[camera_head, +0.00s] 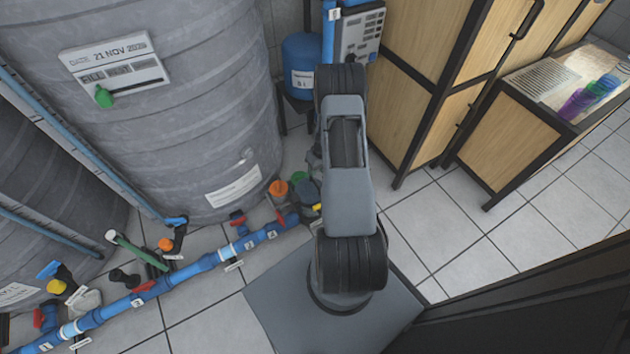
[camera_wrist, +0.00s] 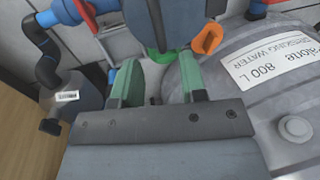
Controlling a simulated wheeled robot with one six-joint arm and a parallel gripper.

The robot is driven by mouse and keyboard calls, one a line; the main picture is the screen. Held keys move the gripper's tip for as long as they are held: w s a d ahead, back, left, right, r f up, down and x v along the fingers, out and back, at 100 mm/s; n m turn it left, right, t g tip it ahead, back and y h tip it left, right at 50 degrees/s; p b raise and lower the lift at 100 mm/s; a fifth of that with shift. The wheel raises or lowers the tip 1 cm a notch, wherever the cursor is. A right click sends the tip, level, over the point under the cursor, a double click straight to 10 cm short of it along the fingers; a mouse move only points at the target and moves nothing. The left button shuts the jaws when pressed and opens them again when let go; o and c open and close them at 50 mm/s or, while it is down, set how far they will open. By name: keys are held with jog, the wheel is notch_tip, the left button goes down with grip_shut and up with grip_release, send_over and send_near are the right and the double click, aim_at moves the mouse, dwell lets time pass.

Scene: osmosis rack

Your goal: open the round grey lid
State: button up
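My gripper (camera_wrist: 157,78) shows in the wrist view with its two green-padded fingers apart. No object is clamped between them; a green ring and dark parts show beyond the gap. An orange handle (camera_wrist: 207,39) is just past the right finger. A curved grey tank wall (camera_wrist: 245,105) with a white label fills the right side, and a small round grey boss (camera_wrist: 295,128) is on it. I cannot identify a round grey lid for certain in either view. In the head view my arm hides the gripper.
A large grey tank (camera_head: 215,120) stands on the left in the head view. Blue pipes (camera_head: 200,262) with several coloured valves run along the floor before it. A blue vessel (camera_head: 300,60) stands behind my arm. Wooden cabinets (camera_head: 430,70) are at right, with open tiled floor (camera_head: 470,220) before them.

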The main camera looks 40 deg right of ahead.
aim_at(314, 180)
jog(key=shift+a+f+b, duration=0.2)
jog(key=shift+f+b, duration=0.05)
jog(key=shift+f, duration=0.65)
jog(key=shift+a+f+b, duration=0.15)
jog(key=shift+f+b, duration=0.05)
jog(key=shift+f, duration=0.65)
jog(key=shift+a+f+b, duration=0.2)
jog(key=shift+f+b, duration=0.05)
jog(key=shift+f, duration=0.65)
jog(key=shift+c, duration=0.2)
grip_shut()
